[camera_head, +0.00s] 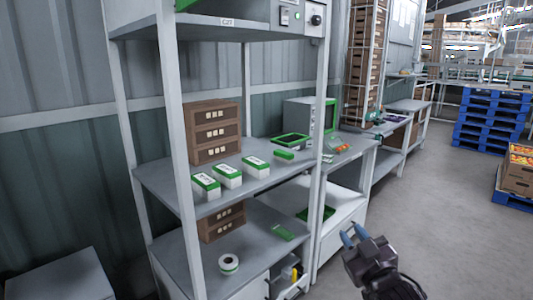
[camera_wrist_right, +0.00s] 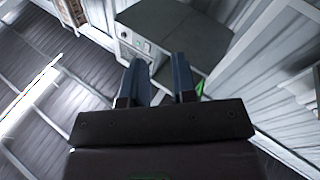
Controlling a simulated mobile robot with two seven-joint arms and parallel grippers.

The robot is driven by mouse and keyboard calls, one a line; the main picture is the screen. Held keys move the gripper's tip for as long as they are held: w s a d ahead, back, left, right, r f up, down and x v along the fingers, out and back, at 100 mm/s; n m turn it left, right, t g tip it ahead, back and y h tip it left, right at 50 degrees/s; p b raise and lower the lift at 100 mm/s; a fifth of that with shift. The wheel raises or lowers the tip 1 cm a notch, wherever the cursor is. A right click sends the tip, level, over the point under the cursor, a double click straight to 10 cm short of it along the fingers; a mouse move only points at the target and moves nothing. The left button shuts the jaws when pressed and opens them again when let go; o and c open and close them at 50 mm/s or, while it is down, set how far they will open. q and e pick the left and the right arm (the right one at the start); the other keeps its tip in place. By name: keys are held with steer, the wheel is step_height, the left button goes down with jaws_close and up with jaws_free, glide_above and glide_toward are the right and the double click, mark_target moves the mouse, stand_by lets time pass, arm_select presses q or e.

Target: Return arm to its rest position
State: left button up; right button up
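My right gripper (camera_head: 353,234) shows at the lower middle right of the head view, in front of the shelf unit and over the grey floor. Its two blue fingers are apart with nothing between them. The right wrist view shows the same gripper (camera_wrist_right: 159,80) with a clear gap between the fingers. Behind them in that view is a grey cabinet-like body (camera_wrist_right: 170,35) with small controls on its side. My left gripper is in neither view.
A grey shelf unit (camera_head: 150,172) holds brown boxes (camera_head: 213,132), green-and-white cartons (camera_head: 228,172) and a white roll (camera_head: 228,263). A workbench (camera_head: 345,160) stands beyond it. Blue pallets (camera_head: 490,120) and a produce crate (camera_head: 517,180) are at the right. Open floor (camera_head: 440,210) lies between.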

steer(key=s+d+f+m+g+h, duration=0.25)
steer(key=s+f, duration=0.35)
steer(key=f, duration=0.4)
steer(key=s+d+f+m+g+h, duration=0.1)
steer(key=s+d+f+g, duration=0.15)
steer(key=s+f, duration=0.55)
steer(key=s+d+f+m+g+h, duration=0.1)
steer(key=s+d+f+m+g, duration=0.1)
steer(key=s+f, duration=1.2)
steer(key=shift+s+d+g, duration=0.5)
steer(key=shift+s+d, duration=0.25)
steer(key=shift+d, duration=0.1)
steer(key=shift+h, duration=0.25)
